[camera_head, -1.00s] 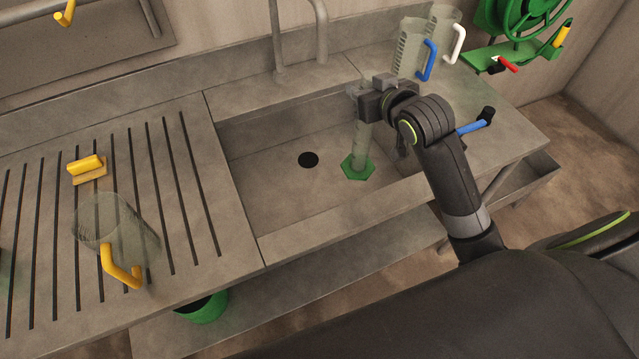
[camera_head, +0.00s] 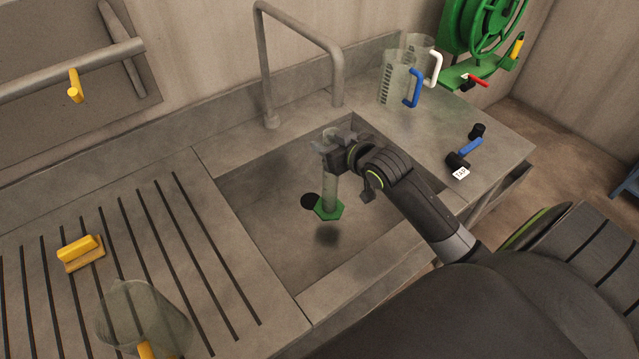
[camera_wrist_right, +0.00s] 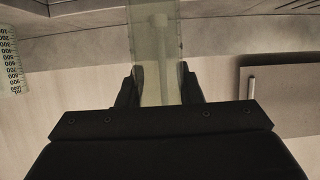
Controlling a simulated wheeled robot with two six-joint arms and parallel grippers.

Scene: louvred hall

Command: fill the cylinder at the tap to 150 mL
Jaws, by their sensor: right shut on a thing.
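The cylinder (camera_head: 329,190) is a clear upright tube on a green hexagonal foot, held over the sink basin (camera_head: 270,225) near the dark drain. A shadow on the basin floor shows apart from its foot. My right gripper (camera_head: 333,145) is shut on the cylinder's upper part. In the right wrist view the fingers (camera_wrist_right: 160,88) stand on both sides of the clear tube (camera_wrist_right: 155,50). The tap (camera_head: 337,75) is a grey bent pipe behind the sink, its spout end behind and above the cylinder. A blue lever with a white tag (camera_head: 468,148) lies on the right counter. My left gripper is out of view.
Clear jugs with a blue handle (camera_head: 413,88) and a white handle (camera_head: 437,68) stand on the back right counter. A yellow-handled jug (camera_head: 145,315) and a yellow block (camera_head: 80,252) are on the slatted drainboard. A green hose reel (camera_head: 480,45) is at the back right.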

